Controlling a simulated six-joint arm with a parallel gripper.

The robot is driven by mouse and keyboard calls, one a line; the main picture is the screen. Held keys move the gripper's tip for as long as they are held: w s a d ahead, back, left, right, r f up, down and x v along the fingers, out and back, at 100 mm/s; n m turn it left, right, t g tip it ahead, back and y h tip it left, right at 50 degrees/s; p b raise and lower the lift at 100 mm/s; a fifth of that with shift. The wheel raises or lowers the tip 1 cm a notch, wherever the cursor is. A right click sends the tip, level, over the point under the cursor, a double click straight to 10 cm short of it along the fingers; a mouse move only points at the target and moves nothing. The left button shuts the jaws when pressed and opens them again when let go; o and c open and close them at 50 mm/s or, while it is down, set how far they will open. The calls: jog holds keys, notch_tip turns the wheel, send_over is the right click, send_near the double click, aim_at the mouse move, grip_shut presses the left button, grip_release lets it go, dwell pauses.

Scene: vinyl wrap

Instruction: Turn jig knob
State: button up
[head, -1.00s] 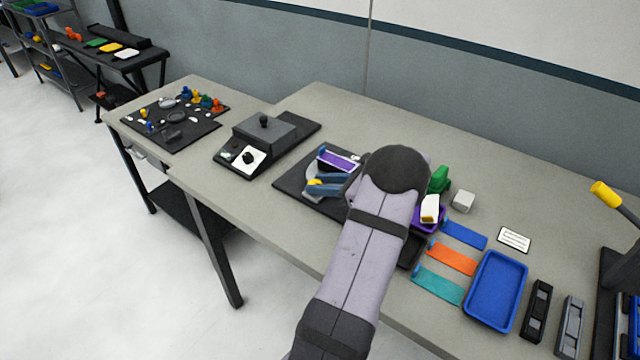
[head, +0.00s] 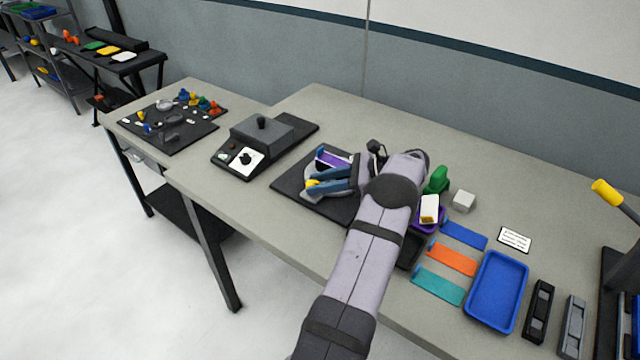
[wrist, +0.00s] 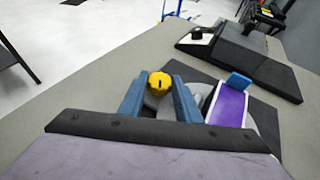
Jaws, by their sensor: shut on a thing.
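The jig sits on a dark base plate (head: 290,190) on the table, left of my arm in the head view. Its yellow knob (wrist: 160,82) is between the blue fingers of my gripper (wrist: 159,90) in the wrist view; the gripper is shut on it. The knob also shows at the jig's front left in the head view (head: 312,183). A purple strip with a blue end (wrist: 228,104) lies on the jig, right of the gripper in the wrist view. A grey round part of the jig is partly hidden behind the fingers.
A dark box-shaped device with a black knob (head: 262,135) stands left of the jig. A purple holder (head: 430,224), green dispenser (head: 437,180), coloured strips (head: 452,258) and blue tray (head: 497,290) are to the right. Bare table lies in front of the jig.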

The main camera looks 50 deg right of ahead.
dwell(0.3)
jog(key=o, duration=1.1)
jog(key=shift+c, duration=0.2)
jog(key=shift+s+d+r, duration=0.15)
jog(key=shift+s+d, duration=0.1)
jog(key=shift+s, duration=0.15)
jog(key=shift+b+v, duration=1.05)
jog(key=shift+v, duration=2.1)
